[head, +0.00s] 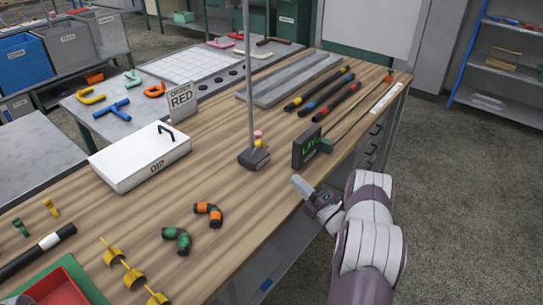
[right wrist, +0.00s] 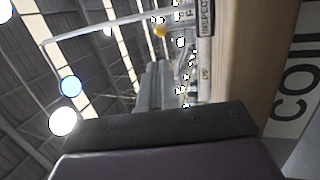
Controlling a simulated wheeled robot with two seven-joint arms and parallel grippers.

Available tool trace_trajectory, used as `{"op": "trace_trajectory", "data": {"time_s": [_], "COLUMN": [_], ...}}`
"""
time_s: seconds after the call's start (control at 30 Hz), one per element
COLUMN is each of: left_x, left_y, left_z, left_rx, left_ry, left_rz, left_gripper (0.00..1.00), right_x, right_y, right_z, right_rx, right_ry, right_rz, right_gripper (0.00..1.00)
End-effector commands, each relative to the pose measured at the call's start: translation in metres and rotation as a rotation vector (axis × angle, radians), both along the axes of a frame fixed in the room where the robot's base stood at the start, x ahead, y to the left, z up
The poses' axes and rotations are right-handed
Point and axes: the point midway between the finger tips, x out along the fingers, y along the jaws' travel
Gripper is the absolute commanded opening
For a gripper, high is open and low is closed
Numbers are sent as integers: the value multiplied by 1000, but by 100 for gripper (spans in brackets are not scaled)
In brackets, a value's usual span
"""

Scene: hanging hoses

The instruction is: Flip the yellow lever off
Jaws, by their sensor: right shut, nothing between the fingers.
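A small yellow part (head: 258,144), which may be the yellow lever, sits by the dark base (head: 254,159) at the foot of a thin upright pole. A small pink part (head: 257,134) is just above it. The yellow part is too small to tell which way it is set. My right gripper (head: 301,186) is shut and empty at the table's front edge, to the right of and nearer than the base, not touching it. In the right wrist view, a small yellow spot (right wrist: 159,31) shows far off.
A white box (head: 140,157), elbow fittings (head: 208,212) and several yellow parts (head: 133,276) are left.

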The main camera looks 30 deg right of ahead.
Motion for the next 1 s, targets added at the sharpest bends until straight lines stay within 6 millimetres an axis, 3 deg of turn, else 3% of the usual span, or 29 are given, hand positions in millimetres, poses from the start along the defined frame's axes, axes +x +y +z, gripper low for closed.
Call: {"op": "trace_trajectory", "data": {"time_s": [0.17,0.63,0.8,1.0], "left_x": [0,0,0,0], "left_y": [0,0,0,0], "left_z": [4,15,16,16], "left_rx": [0,0,0,0], "left_ry": [0,0,0,0], "left_rz": [0,0,0,0], "left_gripper": [55,55,55,55], "right_x": [19,109,126,131], "right_y": [5,25,29,30], "right_z": [7,34,38,39], "right_rx": [-1,-1,0,2], "right_ry": [0,0,1,1], "right_rz": [4,2,1,1], "right_gripper": [0,0,0,0]}}
